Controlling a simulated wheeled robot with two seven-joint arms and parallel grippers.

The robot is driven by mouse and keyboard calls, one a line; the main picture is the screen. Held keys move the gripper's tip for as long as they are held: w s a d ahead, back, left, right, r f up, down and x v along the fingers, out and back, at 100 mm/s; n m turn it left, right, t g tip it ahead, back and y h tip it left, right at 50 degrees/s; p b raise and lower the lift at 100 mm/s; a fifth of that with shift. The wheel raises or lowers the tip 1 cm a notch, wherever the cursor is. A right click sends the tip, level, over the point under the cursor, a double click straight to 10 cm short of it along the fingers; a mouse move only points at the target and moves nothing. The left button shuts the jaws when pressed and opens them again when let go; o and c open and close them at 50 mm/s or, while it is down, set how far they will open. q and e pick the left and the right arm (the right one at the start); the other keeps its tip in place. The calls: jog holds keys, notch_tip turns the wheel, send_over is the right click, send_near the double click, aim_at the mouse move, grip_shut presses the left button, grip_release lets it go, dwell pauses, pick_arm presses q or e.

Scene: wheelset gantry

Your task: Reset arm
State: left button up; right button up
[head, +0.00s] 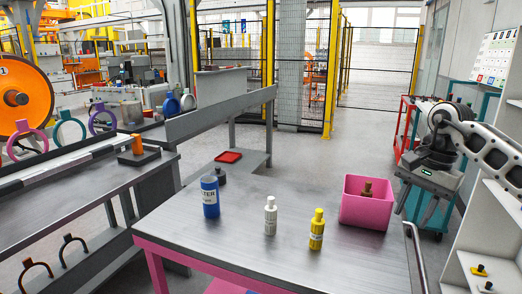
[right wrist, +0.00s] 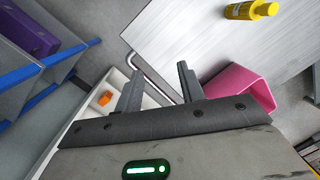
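My right gripper (head: 415,200) hangs from its arm at the right of the head view, to the right of the pink bin. In the right wrist view its two fingers (right wrist: 160,84) stand wide apart with nothing between them. The pink bin (head: 364,212) sits on the grey table (head: 200,235); part of it shows behind the fingers in the right wrist view (right wrist: 246,84). A brown object (head: 367,189) is inside the bin. My left gripper does not show.
A blue bottle (head: 210,197), a white bottle (head: 270,216) and a yellow bottle (head: 317,229) stand upright on the table. A white shelf (head: 455,235) with small yellow-topped parts stands at right. A workbench (head: 75,195) with rings is at left.

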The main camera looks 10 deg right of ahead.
jog(key=s+a+f+m+t+y, duration=0.25)
jog(key=a+m+y, duration=0.4)
jog(key=a, duration=0.45)
jog(key=s+a+f+m+t+y, duration=0.2)
jog(key=a+f+m+y, duration=0.4)
jog(key=a, duration=0.5)
jog(key=s+a+f+m+t+y, duration=0.1)
jog(key=s+a+m+t+y, duration=0.2)
jog(key=a+m, duration=0.6)
jog(key=s+d+f+n+h, duration=0.3)
jog(key=f+n, duration=0.4)
jog(key=n, duration=0.4)
jog(key=s+d+f+n+t+h, duration=0.1)
jog(key=s+d+f+n+h, duration=0.2)
jog(key=n, duration=0.9)
jog(key=s+d+f+n+t+h, duration=0.1)
jog(key=s+d+f+n+h, duration=0.2)
jog(key=s+f+n+h, duration=0.5)
notch_tip(320, 180, down, 4)
jog(key=s+n, duration=0.1)
jog(key=n, duration=0.3)
jog(key=shift+s, duration=0.2)
jog(key=shift+n, duration=0.25)
